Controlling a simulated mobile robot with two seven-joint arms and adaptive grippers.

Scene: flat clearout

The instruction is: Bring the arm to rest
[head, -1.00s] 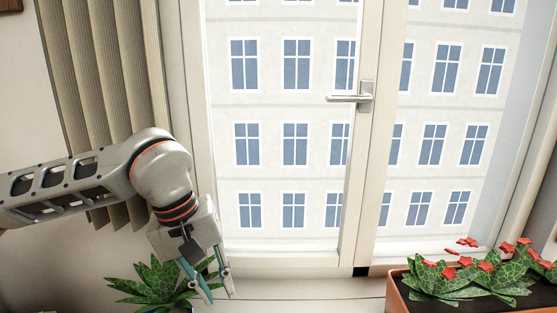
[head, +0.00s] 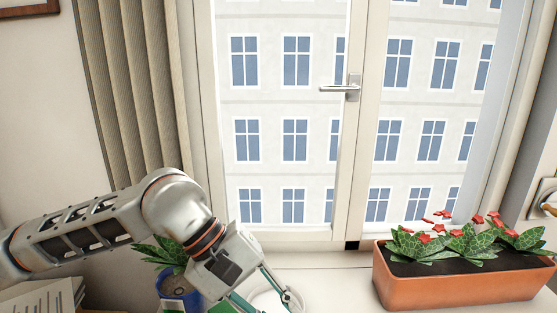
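My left arm comes in from the left and reaches down toward the sill. My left gripper (head: 270,300) is at the bottom of the view, pointing down and to the right. Its two fingers are spread apart with nothing visibly held between them; the lowest part of one finger is cut off by the frame edge. A white round object (head: 264,298) shows behind and between the fingers; I cannot tell whether they touch it. My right gripper is not in view.
A terracotta planter (head: 455,290) with red flowers stands at the right. A blue container (head: 176,287) and a leafy plant (head: 160,252) are beside my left wrist, partly hidden. Papers (head: 45,298) lie at lower left. The window (head: 290,120) with its handle (head: 340,88) is behind.

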